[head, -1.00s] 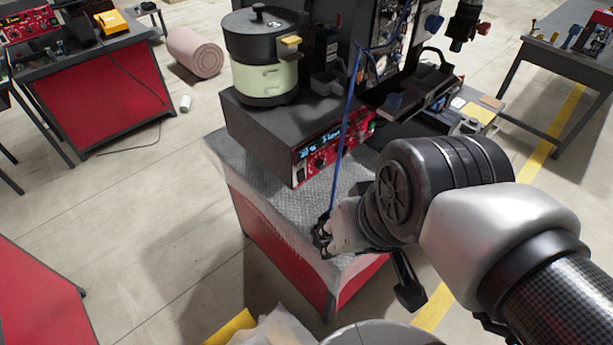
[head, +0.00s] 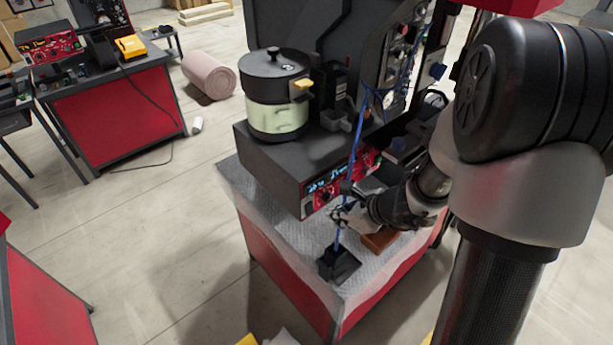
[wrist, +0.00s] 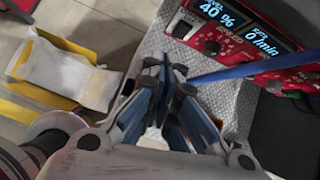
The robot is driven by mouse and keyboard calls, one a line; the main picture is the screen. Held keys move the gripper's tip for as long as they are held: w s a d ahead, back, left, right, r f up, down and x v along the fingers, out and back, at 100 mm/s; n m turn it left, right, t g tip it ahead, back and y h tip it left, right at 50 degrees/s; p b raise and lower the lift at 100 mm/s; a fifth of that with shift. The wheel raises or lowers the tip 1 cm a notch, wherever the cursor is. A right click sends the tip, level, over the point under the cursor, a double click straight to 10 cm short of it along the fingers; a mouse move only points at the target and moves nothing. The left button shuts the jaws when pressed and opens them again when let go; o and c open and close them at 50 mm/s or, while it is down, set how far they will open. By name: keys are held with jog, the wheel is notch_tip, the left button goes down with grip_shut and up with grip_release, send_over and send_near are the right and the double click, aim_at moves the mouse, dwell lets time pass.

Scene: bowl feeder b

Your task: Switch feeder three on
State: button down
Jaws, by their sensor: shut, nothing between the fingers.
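A feeder with a dark base and a black-and-pale-green bowl (head: 277,115) stands on the bench in front of me. Its red control panel (head: 347,181) has a rocker switch (head: 307,206) at the left end; the switch also shows in the wrist view (wrist: 183,24). The panel's displays (wrist: 240,25) are lit and read 40 % and 0 /min. I cannot read a feeder number. My gripper (head: 337,214) is shut and empty, close in front of the panel and right of the switch in the head view. In the wrist view its fingertips (wrist: 172,78) are apart from the switch.
A blue cable (head: 353,160) hangs across the panel beside my gripper, down to a small black box (head: 338,262) on the bench mat. A reddish-brown block (head: 380,240) lies under my wrist. Another bench with a red-panelled unit (head: 52,47) stands back left. Left floor is mostly open.

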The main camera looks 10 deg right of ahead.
aim_at(310, 209)
jog(key=d+f+m, duration=0.2)
jog(key=f, duration=0.1)
jog(key=shift+d+m+h, duration=0.25)
jog(key=shift+m+h, duration=0.15)
jog(key=w+a+r+b+x, duration=0.1)
jog(key=w+b+x, duration=0.1)
jog(key=x, duration=1)
jog(key=shift+w+a, duration=0.15)
jog(key=shift+a, duration=0.05)
jog(key=shift+b, duration=0.4)
jog(key=shift+w+a+t+b, duration=0.1)
jog(key=shift+w+t+b, duration=0.2)
jog(key=shift+b, duration=0.95)
